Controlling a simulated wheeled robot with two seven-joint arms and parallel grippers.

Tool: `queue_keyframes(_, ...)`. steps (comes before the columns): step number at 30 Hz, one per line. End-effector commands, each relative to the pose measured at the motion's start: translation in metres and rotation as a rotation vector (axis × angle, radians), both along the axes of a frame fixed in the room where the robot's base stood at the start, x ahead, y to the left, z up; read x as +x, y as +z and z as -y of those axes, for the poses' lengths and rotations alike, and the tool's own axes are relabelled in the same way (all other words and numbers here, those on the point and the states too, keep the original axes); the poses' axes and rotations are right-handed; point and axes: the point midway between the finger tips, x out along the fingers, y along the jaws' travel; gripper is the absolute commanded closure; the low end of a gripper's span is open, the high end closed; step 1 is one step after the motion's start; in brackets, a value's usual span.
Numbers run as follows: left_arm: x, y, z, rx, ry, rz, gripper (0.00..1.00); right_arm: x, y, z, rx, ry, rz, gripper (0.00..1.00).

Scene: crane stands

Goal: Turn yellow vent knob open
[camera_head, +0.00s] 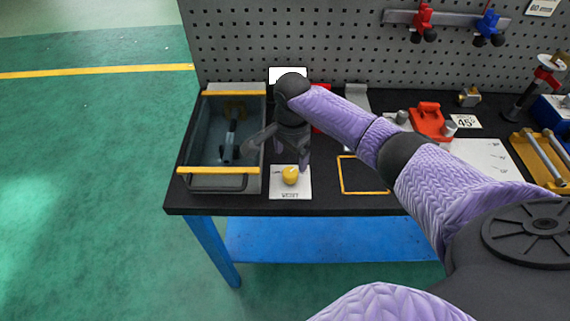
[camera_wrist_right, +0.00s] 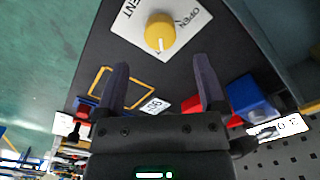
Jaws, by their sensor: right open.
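The yellow vent knob (camera_head: 290,175) sits on a white labelled plate (camera_head: 290,193) near the front edge of the black bench. In the right wrist view, the knob (camera_wrist_right: 160,32) is round with a white pointer mark, and the plate (camera_wrist_right: 135,38) reads "OPEN" at one corner. My right gripper (camera_head: 290,165) is over the bench just behind the knob. In the right wrist view its two dark fingers (camera_wrist_right: 161,80) are apart and empty, with the knob beyond their tips, not between them. My left gripper does not show.
A grey tray (camera_head: 217,181) with yellow edges holds a dark tool, left of the plate. A yellow square outline (camera_head: 364,190) lies to the right. A red block (camera_head: 430,120) and a yellow rack (camera_head: 540,165) stand further right. A pegboard (camera_head: 330,45) closes off the back.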

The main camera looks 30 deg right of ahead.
Motion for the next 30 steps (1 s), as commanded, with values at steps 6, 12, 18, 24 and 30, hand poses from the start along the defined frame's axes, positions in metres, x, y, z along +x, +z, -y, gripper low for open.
queue_keyframes(6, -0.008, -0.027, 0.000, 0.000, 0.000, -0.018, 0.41, 0.000, -0.055, 0.000, 0.000, 0.000, -0.002, 0.10)
queue_keyframes(12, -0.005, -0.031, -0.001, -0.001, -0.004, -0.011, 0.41, 0.000, -0.067, 0.000, -0.001, 0.001, 0.001, 0.10)
queue_keyframes(18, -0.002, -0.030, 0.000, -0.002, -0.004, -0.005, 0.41, 0.000, -0.066, 0.000, -0.001, 0.001, 0.002, 0.10)
queue_keyframes(24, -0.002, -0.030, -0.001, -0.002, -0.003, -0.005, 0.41, 0.000, -0.066, 0.000, 0.000, 0.001, 0.001, 0.52)
queue_keyframes(30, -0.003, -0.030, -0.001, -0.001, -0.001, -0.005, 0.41, 0.000, -0.066, 0.000, 0.000, 0.001, 0.001, 0.94)
